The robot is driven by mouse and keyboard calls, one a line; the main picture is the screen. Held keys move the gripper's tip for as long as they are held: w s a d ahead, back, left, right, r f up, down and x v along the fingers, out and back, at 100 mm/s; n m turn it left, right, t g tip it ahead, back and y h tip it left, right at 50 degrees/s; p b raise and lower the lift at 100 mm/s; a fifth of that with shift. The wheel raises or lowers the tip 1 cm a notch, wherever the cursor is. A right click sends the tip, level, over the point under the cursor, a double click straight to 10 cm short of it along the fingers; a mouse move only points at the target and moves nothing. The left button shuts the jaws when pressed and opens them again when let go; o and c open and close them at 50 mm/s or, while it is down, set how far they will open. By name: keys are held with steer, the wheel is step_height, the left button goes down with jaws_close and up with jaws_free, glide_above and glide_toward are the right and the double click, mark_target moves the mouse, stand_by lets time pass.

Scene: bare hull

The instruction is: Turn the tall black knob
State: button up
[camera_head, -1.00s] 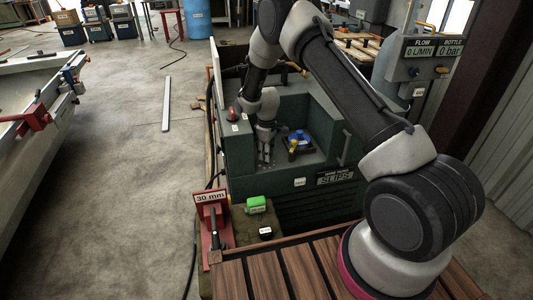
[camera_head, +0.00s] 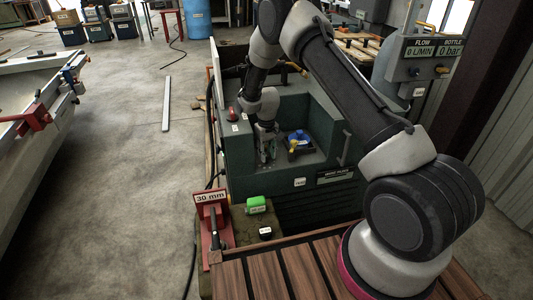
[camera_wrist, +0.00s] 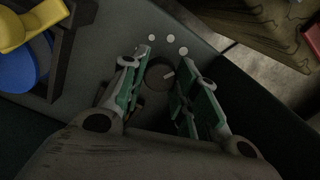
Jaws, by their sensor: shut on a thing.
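The tall black knob (camera_wrist: 159,76) shows in the wrist view as a dark round top with a pale pointer line, between the two fingers. Several pale dots lie in an arc on the panel beyond it. My gripper (camera_wrist: 165,60) has green-padded fingers, one on each side of the knob, and is shut on it. In the head view my gripper (camera_head: 267,158) points down into the recess of the dark green housing (camera_head: 250,184). The knob is hidden there behind the fingers.
A blue and yellow part (camera_head: 298,139) stands just right of my gripper in the recess. A red button (camera_head: 233,114) is on the housing's left ledge. A sign plate (camera_head: 337,174) is on its front, too small to read. The floor at left is largely open.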

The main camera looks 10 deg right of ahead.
mark_target(267, 154)
stand_by(0.4)
steer(key=o, duration=1)
steer(key=shift+o, duration=0.2)
step_height(267, 154, up, 12)
